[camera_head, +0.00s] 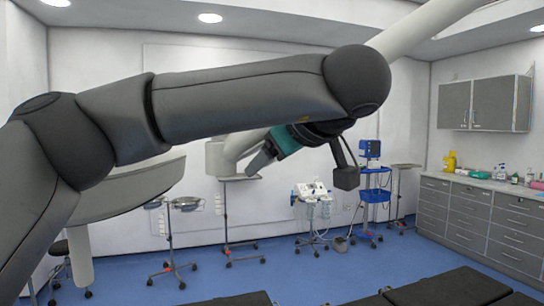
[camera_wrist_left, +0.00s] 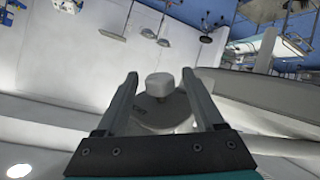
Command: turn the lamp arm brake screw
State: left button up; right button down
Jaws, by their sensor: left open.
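The brake screw (camera_wrist_left: 159,86) is a pale, round knob in the left wrist view. It stands on a grey rounded housing (camera_wrist_left: 160,114) with small dark marking. My left gripper (camera_wrist_left: 160,76) is open, with one finger on each side of the knob; a gap shows on both sides, and I cannot tell how deep the knob sits between the tips. In the head view my left gripper (camera_head: 257,164) points down-left beside the white lamp arm's joint (camera_head: 219,156). The screw itself cannot be made out there. My right gripper is not in view.
The white lamp arm (camera_head: 420,27) runs from upper right behind my left arm. A pale lamp head (camera_head: 125,190) hangs at left, partly behind my arm. A blue trolley (camera_head: 371,185) and grey cabinets (camera_head: 470,215) stand farther back. Dark table pads (camera_head: 450,288) lie at the bottom.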

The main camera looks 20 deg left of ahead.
pick_arm(q)
jog(key=v, duration=1.5)
jog(key=shift+d, duration=0.15)
